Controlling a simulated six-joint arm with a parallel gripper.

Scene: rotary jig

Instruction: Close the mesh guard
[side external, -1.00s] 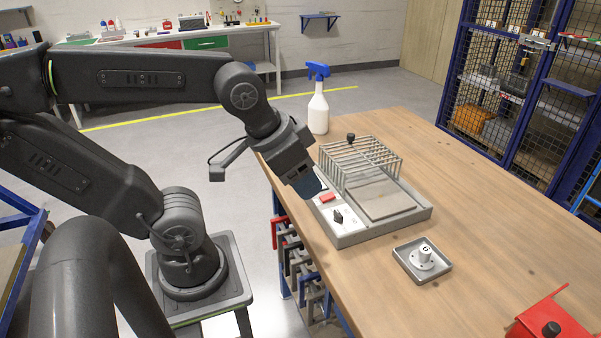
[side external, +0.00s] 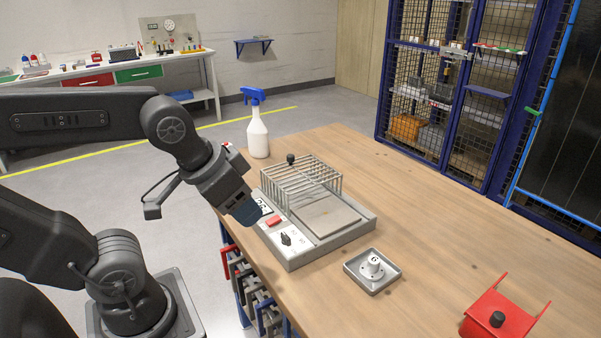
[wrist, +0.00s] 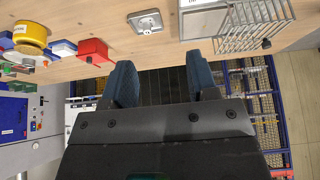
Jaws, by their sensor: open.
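The mesh guard (side external: 302,180) is a grey wire cage standing raised over the back of the grey jig base (side external: 345,239), with a black knob (side external: 291,159) at its top. The flat plate (side external: 326,217) in the base shows uncovered in front of it. The guard also shows at the upper right of the wrist view (wrist: 250,32). My gripper (side external: 250,214) is at the left edge of the jig, near its control panel, apart from the guard and knob. In the wrist view my gripper (wrist: 160,80) has its two blue fingers apart with nothing between them.
A panel with a red button (side external: 274,222) and black switch (side external: 286,239) is on the jig's left side. A white spray bottle (side external: 258,135) stands behind. A grey tray (side external: 373,285) holding a white part and a red fixture (side external: 505,308) are to the right.

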